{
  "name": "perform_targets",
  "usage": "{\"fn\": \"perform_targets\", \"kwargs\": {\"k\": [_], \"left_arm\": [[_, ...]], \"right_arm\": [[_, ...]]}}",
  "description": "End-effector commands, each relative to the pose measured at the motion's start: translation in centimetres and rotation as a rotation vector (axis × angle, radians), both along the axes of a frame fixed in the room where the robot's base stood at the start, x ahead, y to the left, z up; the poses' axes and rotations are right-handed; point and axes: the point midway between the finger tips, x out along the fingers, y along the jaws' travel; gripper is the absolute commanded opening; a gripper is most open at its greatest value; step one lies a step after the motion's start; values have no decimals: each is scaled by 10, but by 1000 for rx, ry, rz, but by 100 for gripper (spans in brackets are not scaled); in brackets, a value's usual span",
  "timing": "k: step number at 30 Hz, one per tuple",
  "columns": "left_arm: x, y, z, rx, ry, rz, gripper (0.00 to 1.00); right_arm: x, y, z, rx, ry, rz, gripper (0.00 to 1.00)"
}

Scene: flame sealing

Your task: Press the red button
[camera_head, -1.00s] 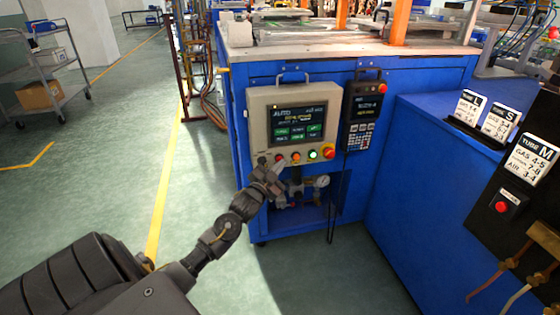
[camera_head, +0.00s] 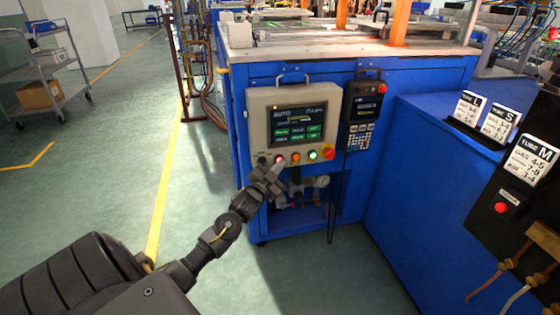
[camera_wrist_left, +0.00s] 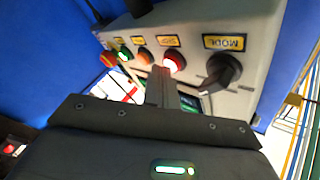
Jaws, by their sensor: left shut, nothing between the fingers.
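The red button (camera_head: 279,159) is on the lower row of the beige control panel (camera_head: 255,125), left of an orange button (camera_head: 296,158) and a lit green button (camera_head: 313,155). It glows red in the left wrist view (camera_wrist_left: 174,62), under a yellow label. My left gripper (camera_head: 277,170) is shut and empty, with its fingertips at the red button's lower edge in the head view. In the left wrist view the fingertips (camera_wrist_left: 161,76) overlap the area beside the button; I cannot tell whether they touch it. My right gripper is not in view.
A black mode knob (camera_wrist_left: 222,70) sits beside the red button. A red emergency stop (camera_head: 327,152) is at the panel's right end. A handheld keypad unit (camera_head: 360,136) hangs to the right. Another red button (camera_head: 501,208) is on a black panel at far right.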

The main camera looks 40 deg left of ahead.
Motion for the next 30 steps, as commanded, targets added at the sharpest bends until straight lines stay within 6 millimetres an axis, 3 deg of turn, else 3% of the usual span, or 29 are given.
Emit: {"fn": "perform_targets", "kwargs": {"k": [7, 20, 30], "left_arm": [[-7, -10, 1, -1, 2, 0, 0], [-9, -13, 0, 0, 0, 0, 0], [-25, -36, 2, -3, 2, -1, 0]], "right_arm": [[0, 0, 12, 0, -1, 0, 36], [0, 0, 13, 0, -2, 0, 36], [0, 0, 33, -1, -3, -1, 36]]}}
